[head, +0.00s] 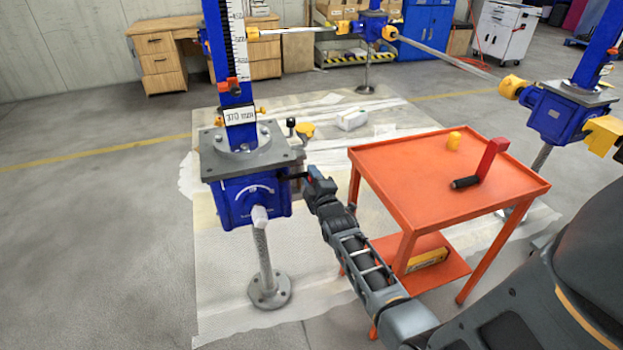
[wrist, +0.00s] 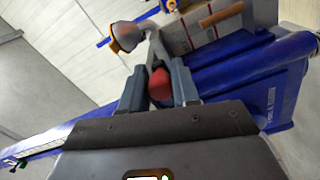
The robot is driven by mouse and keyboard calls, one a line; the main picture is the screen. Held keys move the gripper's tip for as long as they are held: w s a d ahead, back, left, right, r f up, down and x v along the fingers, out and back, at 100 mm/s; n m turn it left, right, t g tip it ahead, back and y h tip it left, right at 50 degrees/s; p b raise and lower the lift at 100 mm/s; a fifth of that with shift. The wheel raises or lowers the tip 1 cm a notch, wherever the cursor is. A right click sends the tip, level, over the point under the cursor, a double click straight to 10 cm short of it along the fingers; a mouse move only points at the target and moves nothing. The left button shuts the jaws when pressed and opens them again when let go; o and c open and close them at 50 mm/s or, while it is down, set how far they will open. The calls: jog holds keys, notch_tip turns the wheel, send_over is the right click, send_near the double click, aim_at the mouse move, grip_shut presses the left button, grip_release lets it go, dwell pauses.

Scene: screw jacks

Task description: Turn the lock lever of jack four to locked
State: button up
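The nearest jack (head: 247,203) stands at the left in the head view, with a blue housing, a grey top plate and a scaled column. No jack number is readable on it. A dark lever (head: 291,177) sticks out from the right side of its housing. My gripper (head: 311,176) is at the outer end of this lever.
Other blue jacks (head: 556,113) stand behind, joined by shafts (head: 440,55). The floor at the left is clear.

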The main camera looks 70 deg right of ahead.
jog(key=o, duration=0.4)
jog(key=shift+r, duration=0.15)
jog(key=shift+a, duration=0.1)
jog(key=shift+p+v, duration=0.7)
jog(key=shift+v, duration=3.1)
jog(key=shift+s, duration=0.1)
